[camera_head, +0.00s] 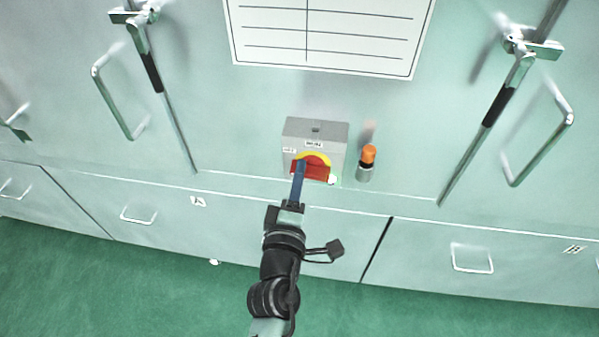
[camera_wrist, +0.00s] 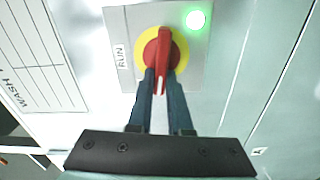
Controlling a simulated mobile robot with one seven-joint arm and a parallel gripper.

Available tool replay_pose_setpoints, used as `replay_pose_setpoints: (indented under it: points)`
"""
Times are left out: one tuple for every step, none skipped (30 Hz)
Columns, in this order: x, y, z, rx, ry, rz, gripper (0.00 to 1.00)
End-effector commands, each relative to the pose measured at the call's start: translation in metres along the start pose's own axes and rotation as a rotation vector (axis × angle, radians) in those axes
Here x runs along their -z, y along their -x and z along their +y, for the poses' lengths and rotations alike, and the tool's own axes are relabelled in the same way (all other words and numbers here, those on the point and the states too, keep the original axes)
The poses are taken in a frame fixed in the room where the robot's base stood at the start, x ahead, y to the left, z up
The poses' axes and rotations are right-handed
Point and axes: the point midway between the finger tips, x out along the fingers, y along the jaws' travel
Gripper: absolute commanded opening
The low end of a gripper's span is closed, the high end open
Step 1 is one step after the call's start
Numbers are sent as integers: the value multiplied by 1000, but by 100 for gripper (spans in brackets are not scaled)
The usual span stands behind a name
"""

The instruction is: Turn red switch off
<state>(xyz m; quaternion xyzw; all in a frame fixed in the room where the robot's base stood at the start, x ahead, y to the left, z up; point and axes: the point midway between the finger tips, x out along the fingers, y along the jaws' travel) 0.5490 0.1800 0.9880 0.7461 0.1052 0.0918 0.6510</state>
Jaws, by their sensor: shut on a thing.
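The red switch (camera_wrist: 162,58) is a rotary handle on a yellow round plate, set on a grey box. In the wrist view its handle lies along the picture's vertical, with a white line on its near end, and a RUN label stands to its left. In the head view the red switch (camera_head: 309,170) is partly covered by my gripper. My gripper (camera_wrist: 161,78) has its two blue fingers on either side of the handle's near end and is shut on it. In the head view my gripper (camera_head: 299,165) reaches the switch from below.
A green lamp (camera_wrist: 196,20) glows on the box beside the switch. An orange-topped beacon (camera_head: 368,154) stands just right of the grey box (camera_head: 316,131). Long door bars (camera_head: 150,70) and handles (camera_head: 540,150) stick out at both sides. A white chart (camera_head: 325,35) hangs above.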

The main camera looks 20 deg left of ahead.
Motion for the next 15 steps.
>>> replay_pose_setpoints:
  points:
    - [0, 0, -2, 2, 27, -1, 0]
    - [0, 0, -2, 2, 42, 0, 0]
    - [0, 0, -2, 2, 61, 0, 0]
    - [0, 0, -3, 2, 74, 0, 0]
    - [0, 0, -3, 2, 85, 0, 0]
    - [0, 0, -3, 2, 100, 0, 0]
    - [0, 0, -3, 2, 109, 0, 0]
    - [0, 0, -3, 2, 116, 0, 0]
    - [0, 0, -4, 2, 125, 0, 0]
    - [0, 0, -4, 2, 131, 0, 0]
    - [0, 0, -4, 2, 136, 0, 0]
    - [0, 0, -4, 2, 142, 0, 0]
    - [0, 0, -4, 1, 145, 0, 0]
    - [0, 0, -4, 1, 148, 0, 0]
    - [0, 0, -4, 1, 151, 0, 0]
